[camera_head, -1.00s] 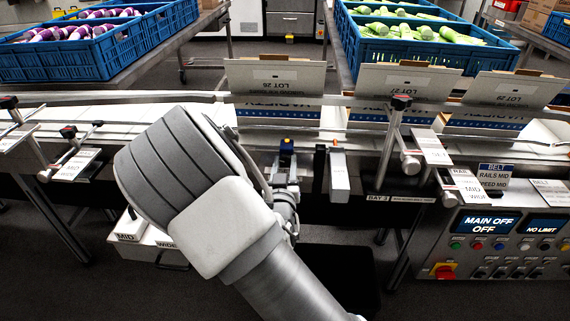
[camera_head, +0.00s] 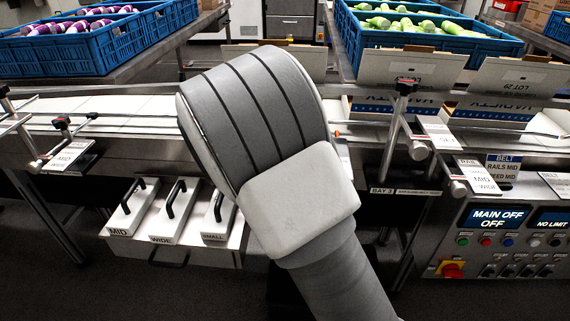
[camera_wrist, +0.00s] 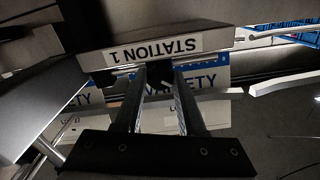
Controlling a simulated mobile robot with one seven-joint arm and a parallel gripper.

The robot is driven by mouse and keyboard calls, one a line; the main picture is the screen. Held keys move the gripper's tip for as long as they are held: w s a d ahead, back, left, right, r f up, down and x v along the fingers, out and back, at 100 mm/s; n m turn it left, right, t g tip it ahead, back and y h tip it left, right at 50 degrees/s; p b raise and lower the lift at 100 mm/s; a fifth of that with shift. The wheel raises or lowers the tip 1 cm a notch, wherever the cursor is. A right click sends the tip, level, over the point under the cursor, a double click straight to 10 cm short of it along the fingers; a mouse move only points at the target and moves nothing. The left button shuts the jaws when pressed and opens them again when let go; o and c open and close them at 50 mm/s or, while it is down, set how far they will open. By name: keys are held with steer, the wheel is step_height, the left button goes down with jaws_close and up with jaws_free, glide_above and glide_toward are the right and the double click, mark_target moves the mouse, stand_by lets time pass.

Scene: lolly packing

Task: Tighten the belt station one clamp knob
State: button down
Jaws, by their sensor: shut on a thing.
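In the head view my gripper is hidden behind my large grey wrist, which covers the middle of the belt.
Variety cartons (camera_head: 412,75) stand along the belt's back edge. A tray with handled blocks (camera_head: 180,210) is at lower left. Blue lolly crates (camera_head: 100,40) stand behind.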

steer(key=m+b, duration=0.3)
steer(key=shift+f+m+b, duration=0.15)
steer(key=shift+m+b, duration=0.15)
steer(key=shift+b, duration=0.1)
steer(key=shift+m+b, duration=0.4)
steer(key=c, duration=0.5)
jaws_free()
steer(key=shift+r, duration=0.2)
